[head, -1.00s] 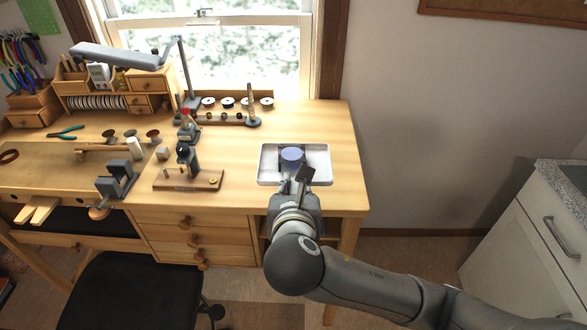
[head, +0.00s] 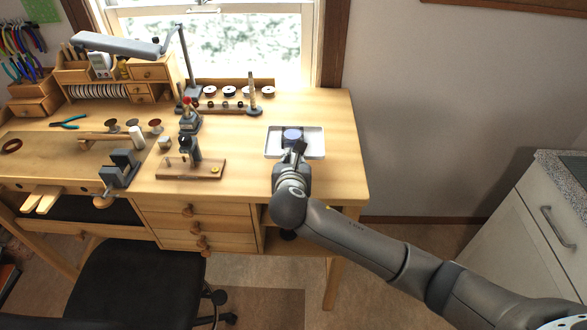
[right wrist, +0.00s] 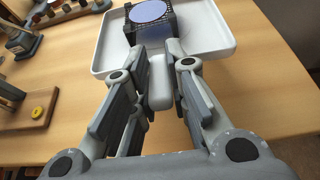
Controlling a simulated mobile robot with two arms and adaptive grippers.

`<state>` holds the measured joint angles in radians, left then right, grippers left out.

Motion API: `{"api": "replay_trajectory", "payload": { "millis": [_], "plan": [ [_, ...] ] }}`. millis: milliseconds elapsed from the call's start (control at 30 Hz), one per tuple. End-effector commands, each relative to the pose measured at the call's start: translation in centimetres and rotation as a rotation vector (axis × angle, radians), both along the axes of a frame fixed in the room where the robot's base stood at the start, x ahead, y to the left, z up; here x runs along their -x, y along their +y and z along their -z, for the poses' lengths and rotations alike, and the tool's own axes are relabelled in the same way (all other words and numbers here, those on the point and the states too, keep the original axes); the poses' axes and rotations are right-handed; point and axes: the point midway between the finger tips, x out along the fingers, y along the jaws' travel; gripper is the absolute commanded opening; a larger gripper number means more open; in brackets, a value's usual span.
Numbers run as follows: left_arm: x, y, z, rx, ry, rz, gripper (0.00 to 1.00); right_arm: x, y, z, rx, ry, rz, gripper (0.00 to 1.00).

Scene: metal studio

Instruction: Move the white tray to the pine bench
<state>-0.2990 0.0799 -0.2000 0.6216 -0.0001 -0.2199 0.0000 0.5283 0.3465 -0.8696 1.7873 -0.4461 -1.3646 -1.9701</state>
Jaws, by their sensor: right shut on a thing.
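The white tray (head: 315,145) is over the right part of the pine bench (head: 338,172), roughly level. It carries a dark holder with a round blue top (head: 292,134). I cannot tell whether the tray's underside touches the bench top. My left gripper is not in view.
A small wooden stand with a dark tool (head: 190,168) is left of the tray. A spool rack (head: 225,110) and lamp (head: 120,45) stand behind. Bench top around the tray is clear. A black chair (head: 135,285) stands in front; a cabinet (head: 520,245) is at right.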

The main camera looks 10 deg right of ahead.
Motion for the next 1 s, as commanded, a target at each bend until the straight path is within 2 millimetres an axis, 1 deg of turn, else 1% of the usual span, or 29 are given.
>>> {"api": "replay_trajectory", "payload": {
  "millis": [167, 233, 300, 433, 533, 767, 1000],
  "plan": [
    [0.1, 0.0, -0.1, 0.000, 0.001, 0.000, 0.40, -0.7, -0.2, 0.8, 0.001, -0.002, 0.000, 0.00],
    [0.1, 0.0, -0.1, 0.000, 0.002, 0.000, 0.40, -1.1, -0.3, 1.4, 0.000, 0.000, 0.001, 0.00],
    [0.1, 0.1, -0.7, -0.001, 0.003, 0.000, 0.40, -1.0, -0.3, 2.5, 0.002, 0.004, 0.000, 0.00],
    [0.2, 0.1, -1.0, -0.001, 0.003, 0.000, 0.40, -1.0, -0.2, 3.9, 0.000, 0.000, -0.001, 0.00],
    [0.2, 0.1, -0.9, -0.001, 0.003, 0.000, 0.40, -1.0, -0.2, 4.2, -0.001, -0.001, -0.001, 0.00],
    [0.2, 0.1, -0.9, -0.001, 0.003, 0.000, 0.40, -1.0, -0.2, 4.3, 0.000, -0.001, -0.001, 0.00],
    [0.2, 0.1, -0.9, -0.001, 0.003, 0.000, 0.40, -1.0, -0.2, 5.0, 0.001, -0.002, -0.001, 0.00]
  ]
}}
